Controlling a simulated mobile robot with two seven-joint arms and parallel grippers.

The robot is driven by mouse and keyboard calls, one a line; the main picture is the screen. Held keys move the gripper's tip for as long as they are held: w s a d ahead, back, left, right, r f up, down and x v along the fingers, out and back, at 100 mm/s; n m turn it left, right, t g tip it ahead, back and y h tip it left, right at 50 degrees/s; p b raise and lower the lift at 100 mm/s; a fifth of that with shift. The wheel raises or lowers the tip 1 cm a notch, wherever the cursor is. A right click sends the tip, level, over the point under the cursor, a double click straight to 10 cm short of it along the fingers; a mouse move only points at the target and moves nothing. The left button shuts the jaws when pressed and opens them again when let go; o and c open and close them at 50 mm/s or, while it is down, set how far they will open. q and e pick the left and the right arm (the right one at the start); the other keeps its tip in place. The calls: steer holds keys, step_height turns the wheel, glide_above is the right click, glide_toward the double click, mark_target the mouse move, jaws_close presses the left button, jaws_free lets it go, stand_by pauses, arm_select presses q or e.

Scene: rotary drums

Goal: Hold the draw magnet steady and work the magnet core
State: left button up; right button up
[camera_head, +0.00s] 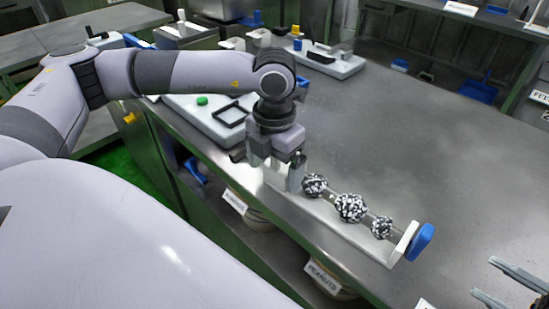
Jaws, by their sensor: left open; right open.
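The draw magnet (330,219) is a white, open-sided frame lying along the near edge of the metal table. Its core is a rod bearing several lumpy black-and-white clusters (350,207), and a blue handle (421,242) sits at its right end. My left gripper (277,176) points down at the frame's left end with its fingers around or beside that end; I cannot tell whether they touch it. It is open. My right gripper (512,287) is open and empty at the lower right, apart from the blue handle. Part of it is cut off by the picture edge.
A white tray with a green knob (202,100) and a black square frame (235,113) lies behind my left arm. Another white unit (329,62) stands at the back. Labelled bins, one marked PEANUTS (322,278), sit below the table edge. The table's middle is clear.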

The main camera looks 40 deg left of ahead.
mark_target(423, 237)
arm_select(q)
steer(key=shift+c, duration=0.3)
steer(key=c, duration=1.6)
steer(key=shift+f, duration=0.15)
arm_select(e)
steer(key=shift+f, duration=0.2)
steer(key=o, duration=0.3)
arm_select(q)
steer(key=shift+s+f, duration=0.1)
arm_select(e)
steer(key=m, duration=0.4)
steer(key=shift+r, duration=0.3)
steer(key=m, duration=0.3)
steer(key=shift+s+a+r, duration=0.1)
steer(key=shift+r, duration=0.05)
steer(key=a, duration=0.8)
steer(key=w+a, duration=0.1)
steer(key=a, duration=0.2)
steer(key=shift+w+a, duration=0.1)
steer(key=shift+a, duration=0.3)
